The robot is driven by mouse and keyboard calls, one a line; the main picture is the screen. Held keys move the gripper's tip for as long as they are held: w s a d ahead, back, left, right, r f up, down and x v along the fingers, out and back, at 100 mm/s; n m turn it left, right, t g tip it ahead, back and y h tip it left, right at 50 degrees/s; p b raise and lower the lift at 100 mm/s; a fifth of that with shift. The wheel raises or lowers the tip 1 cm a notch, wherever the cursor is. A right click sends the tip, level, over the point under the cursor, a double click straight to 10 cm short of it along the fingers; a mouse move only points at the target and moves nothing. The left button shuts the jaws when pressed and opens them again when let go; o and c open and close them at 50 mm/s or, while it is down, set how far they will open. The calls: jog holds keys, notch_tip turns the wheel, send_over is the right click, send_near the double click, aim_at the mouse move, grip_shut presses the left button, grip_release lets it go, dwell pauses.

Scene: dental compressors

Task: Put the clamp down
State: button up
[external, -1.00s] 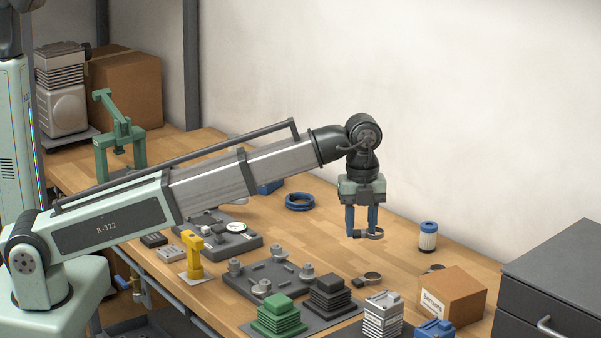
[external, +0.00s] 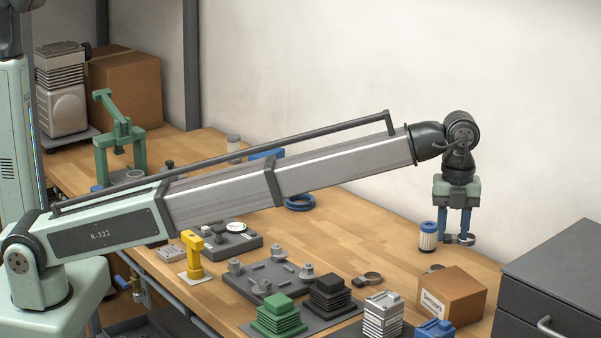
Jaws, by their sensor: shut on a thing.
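My gripper (external: 454,236) points straight down at the right end of the arm, above the back right part of the workbench (external: 390,225). Its blue fingers are shut on a small dark metal ring clamp (external: 462,241), which shows at the fingertips and is partly hidden by them. The clamp is low over the wood; I cannot tell whether it touches the bench. Another ring clamp (external: 370,279) lies on the bench nearer the front, and a similar ring (external: 435,268) lies behind the cardboard box, partly hidden.
A blue and white filter cartridge (external: 428,237) stands just left of my fingers. A labelled cardboard box (external: 452,296) and a dark drawer cabinet (external: 552,275) are in front and to the right. A blue coil (external: 300,202) lies further left. Bare wood lies between the coil and filter.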

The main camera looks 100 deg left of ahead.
aim_at(446, 282)
notch_tip(446, 282, down, 9)
jog(key=shift+f, duration=0.1)
dwell(0.4)
jog(key=shift+f, duration=0.1)
jog(key=o, duration=1)
notch_tip(446, 282, up, 12)
jog(key=shift+r, duration=0.15)
dwell(0.3)
